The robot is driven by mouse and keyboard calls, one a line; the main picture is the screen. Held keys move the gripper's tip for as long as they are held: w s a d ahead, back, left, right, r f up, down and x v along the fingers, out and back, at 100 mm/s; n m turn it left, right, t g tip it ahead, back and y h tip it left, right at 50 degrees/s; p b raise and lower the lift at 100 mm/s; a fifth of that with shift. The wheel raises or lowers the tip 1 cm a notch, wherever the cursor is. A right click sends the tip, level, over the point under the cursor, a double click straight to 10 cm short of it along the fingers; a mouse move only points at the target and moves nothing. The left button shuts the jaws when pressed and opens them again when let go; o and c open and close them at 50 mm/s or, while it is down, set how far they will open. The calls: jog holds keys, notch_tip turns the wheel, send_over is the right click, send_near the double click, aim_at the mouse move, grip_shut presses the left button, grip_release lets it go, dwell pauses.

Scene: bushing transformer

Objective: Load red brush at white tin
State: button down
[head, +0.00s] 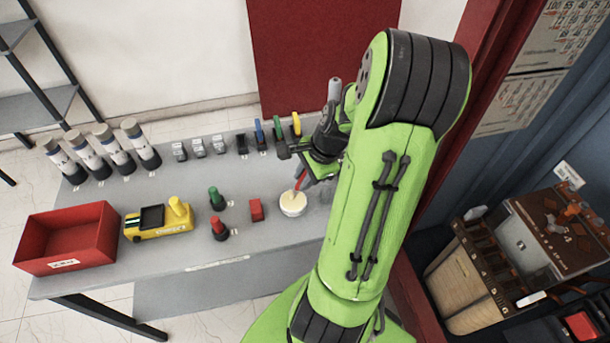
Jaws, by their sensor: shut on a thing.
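The white tin (293,208) stands on the grey table, just left of my green arm. It is round and shows a pale cream content at its top. The red brush (300,179) is held above the tin, tilted, with its lower end at or over the tin's opening. I cannot tell whether it touches the content. My gripper (304,168) is shut on the red brush; the arm hides part of it.
A blue, a green and a yellow-handled brush (296,124) stand at the back.

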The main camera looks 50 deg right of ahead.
jog(key=shift+f, duration=0.5)
dwell(1.2)
jog(key=shift+r, duration=0.1)
notch_tip(320, 180, up, 7)
jog(key=p, duration=0.7)
jog(key=shift+r, duration=0.1)
jog(key=shift+f, duration=0.2)
